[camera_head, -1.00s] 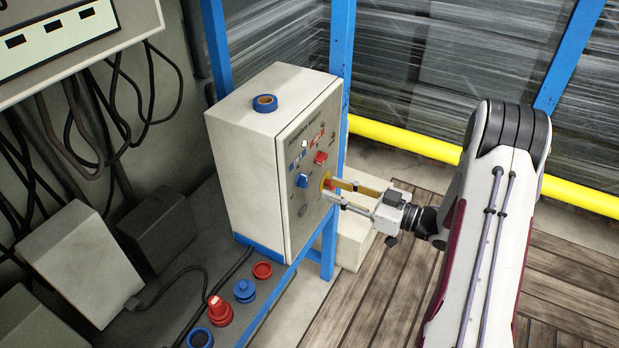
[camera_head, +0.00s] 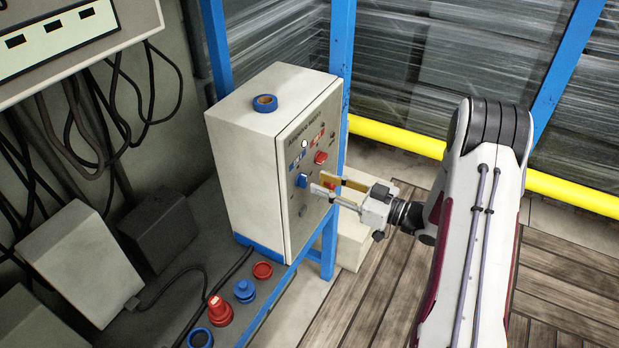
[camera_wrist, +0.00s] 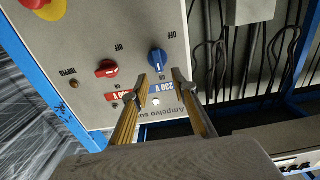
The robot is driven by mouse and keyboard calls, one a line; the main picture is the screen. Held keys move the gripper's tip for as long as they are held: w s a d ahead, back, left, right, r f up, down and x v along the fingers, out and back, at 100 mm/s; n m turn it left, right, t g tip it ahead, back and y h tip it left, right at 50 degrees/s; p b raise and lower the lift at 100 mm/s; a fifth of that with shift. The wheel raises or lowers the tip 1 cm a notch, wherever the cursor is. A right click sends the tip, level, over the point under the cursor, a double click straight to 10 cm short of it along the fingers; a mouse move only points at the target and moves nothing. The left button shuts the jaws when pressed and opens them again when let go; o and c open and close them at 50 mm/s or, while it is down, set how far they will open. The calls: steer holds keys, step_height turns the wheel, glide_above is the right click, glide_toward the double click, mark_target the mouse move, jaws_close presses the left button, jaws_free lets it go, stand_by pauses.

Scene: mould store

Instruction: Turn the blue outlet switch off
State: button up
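The blue outlet switch (camera_head: 302,180) is a small knob on the front panel of the pale control box (camera_head: 240,150). It also shows in the wrist view (camera_wrist: 157,59), above a blue "220 V" label. I cannot tell for sure which marking it points to. My gripper (camera_head: 322,183) is open, its fingertips just right of the blue switch and close to the panel. In the wrist view the gripper's fingertips (camera_wrist: 162,80) are spread either side of the blue label, just below the knob. Nothing shows between them.
A red switch (camera_wrist: 106,68) sits beside the blue one. A red and yellow button (camera_wrist: 42,4) is partly visible at the wrist view's top left. A blue tape roll (camera_head: 265,103) lies on the box. Red and blue plugs (camera_head: 245,291) stand below. Blue posts (camera_head: 341,50) rise behind.

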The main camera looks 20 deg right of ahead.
mark_target(306, 177)
steer(key=shift+x, duration=2.35)
steer(key=c, duration=0.8)
